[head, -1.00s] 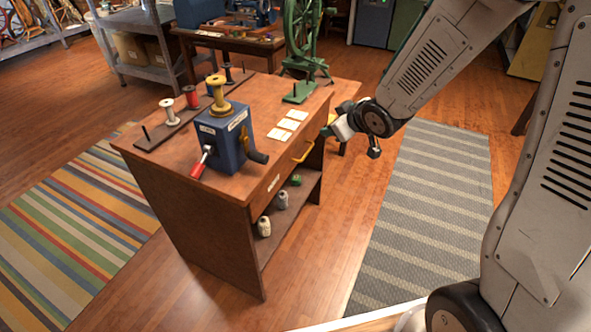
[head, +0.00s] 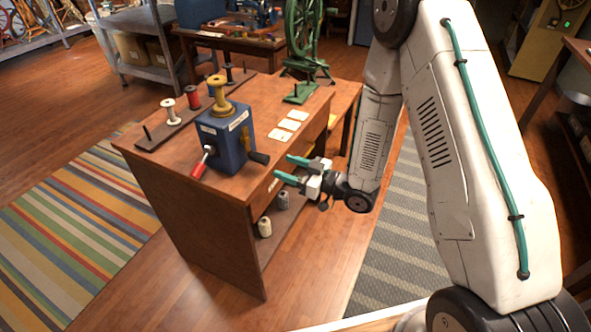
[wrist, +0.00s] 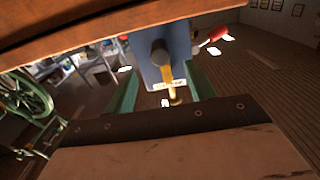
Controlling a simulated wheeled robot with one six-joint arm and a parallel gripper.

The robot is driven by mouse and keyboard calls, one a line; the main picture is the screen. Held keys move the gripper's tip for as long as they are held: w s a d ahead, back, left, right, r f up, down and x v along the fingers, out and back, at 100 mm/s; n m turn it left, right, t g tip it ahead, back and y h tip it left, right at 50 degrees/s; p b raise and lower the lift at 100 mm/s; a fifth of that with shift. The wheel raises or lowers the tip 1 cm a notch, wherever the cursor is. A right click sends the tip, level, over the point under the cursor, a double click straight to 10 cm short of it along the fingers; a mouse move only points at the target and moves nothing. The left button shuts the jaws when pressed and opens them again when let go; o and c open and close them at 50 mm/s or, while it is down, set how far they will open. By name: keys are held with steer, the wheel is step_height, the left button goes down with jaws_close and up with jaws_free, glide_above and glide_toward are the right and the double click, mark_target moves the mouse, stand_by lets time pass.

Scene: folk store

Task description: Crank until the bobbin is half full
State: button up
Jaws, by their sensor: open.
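The blue winder box (head: 223,139) stands on the wooden cabinet top, with a yellow bobbin (head: 217,88) upright on it. How much thread the bobbin holds is too small to tell. A red-handled lever (head: 199,166) is on the box's front left, and a dark-handled crank (head: 258,158) is on its right side. My gripper (head: 283,168) is open and empty, right of the crank and apart from it, near the cabinet's edge. In the wrist view the blue box (wrist: 178,48) shows upside down between the green fingers, with the crank's dark end (wrist: 162,55) facing the camera.
Thread spools (head: 169,111) and posts stand on a dark rack at the cabinet's left edge. Pale cards (head: 289,124) and a green stand (head: 300,93) are on the top. Striped rugs lie either side.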

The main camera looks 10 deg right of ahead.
mark_target(268, 161)
steer(key=x, duration=0.8)
steer(key=shift+w+a, duration=0.3)
steer(key=shift+c, duration=0.3)
steer(key=c, duration=0.8)
steer(key=shift+c, duration=0.7)
